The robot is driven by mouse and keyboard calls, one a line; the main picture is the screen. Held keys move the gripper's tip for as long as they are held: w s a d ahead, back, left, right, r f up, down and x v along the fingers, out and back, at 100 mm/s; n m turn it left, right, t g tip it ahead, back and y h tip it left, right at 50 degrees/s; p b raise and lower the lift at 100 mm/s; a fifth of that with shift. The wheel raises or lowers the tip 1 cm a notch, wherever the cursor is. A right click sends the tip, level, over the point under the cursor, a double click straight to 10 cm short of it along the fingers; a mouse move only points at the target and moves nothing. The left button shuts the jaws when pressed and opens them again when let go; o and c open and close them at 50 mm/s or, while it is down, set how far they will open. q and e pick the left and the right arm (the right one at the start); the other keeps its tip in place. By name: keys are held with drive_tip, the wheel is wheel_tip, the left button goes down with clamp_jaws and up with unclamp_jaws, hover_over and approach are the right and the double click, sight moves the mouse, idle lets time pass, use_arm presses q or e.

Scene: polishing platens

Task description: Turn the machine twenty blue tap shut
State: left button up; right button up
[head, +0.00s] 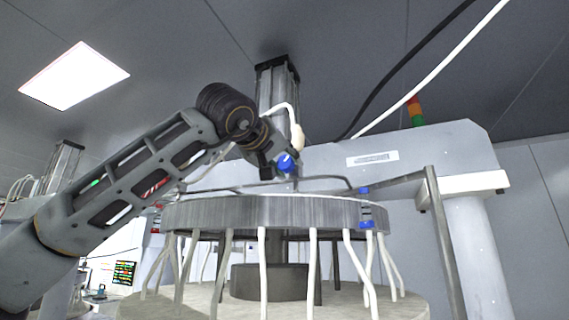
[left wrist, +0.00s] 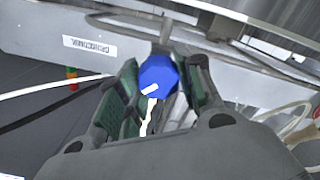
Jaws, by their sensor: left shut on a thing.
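The blue tap (head: 287,163) is above the round grey ring of the polishing machine, in front of the metal column. In the left wrist view its blue knob (left wrist: 158,76) with a white mark sits between my green-padded fingers. My left gripper (head: 279,166) reaches in from the left and is shut on the tap's knob; the gripper also shows in the left wrist view (left wrist: 163,80). The tap's body and pipe are mostly hidden behind the knob and fingers. My right gripper is not in view.
Other blue fittings (head: 366,223) are at the ring's right side. White hoses (head: 264,262) hang from the ring (head: 245,214) to the platen below. A grey bent bar (head: 440,235) stands at the right. A white-grey beam (head: 420,150) with a label runs behind.

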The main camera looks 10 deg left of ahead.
use_arm(q)
drive_tip(key=n, duration=0.4)
drive_tip(key=shift+f, duration=0.1)
drive_tip(key=shift+n+b, duration=0.6)
drive_tip(key=shift+n, duration=1.8)
drive_tip(key=o, duration=1)
drive_tip(key=shift+a, duration=0.1)
drive_tip(key=shift+o, duration=0.2)
drive_tip(key=s+a, duration=0.2)
drive_tip(key=s, duration=0.9)
drive_tip(key=shift+s+a, duration=0.15)
drive_tip(key=shift+s, duration=0.25)
drive_tip(key=shift+f, duration=0.1)
